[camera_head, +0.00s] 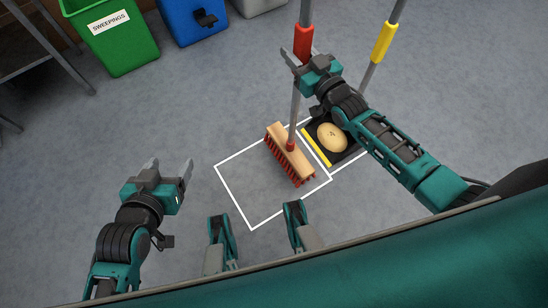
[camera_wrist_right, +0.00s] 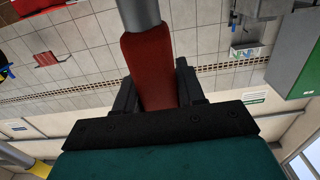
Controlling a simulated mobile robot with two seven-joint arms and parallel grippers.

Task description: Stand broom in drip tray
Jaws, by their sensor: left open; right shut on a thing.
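The broom has a wooden head (camera_head: 283,150) with red bristles, a grey shaft and a red grip (camera_head: 305,38). Its head is at the right side of a white floor outline, left of the drip tray; whether the bristles touch the floor I cannot tell. The black drip tray (camera_head: 348,155) has a yellow left edge and holds a round beige piece (camera_head: 332,137). My right gripper (camera_head: 303,59) is shut on the broom's red grip, which also shows between the fingers in the right wrist view (camera_wrist_right: 148,75). My left gripper (camera_head: 170,165) is open and empty, left of the outline.
A yellow-gripped pole (camera_head: 383,42) stands beyond my right forearm, its lower end hidden. A green sweepings bin (camera_head: 118,38), a blue bin (camera_head: 192,20) and a metal rack (camera_head: 35,50) stand at the back left. Floor between bins and outline is clear.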

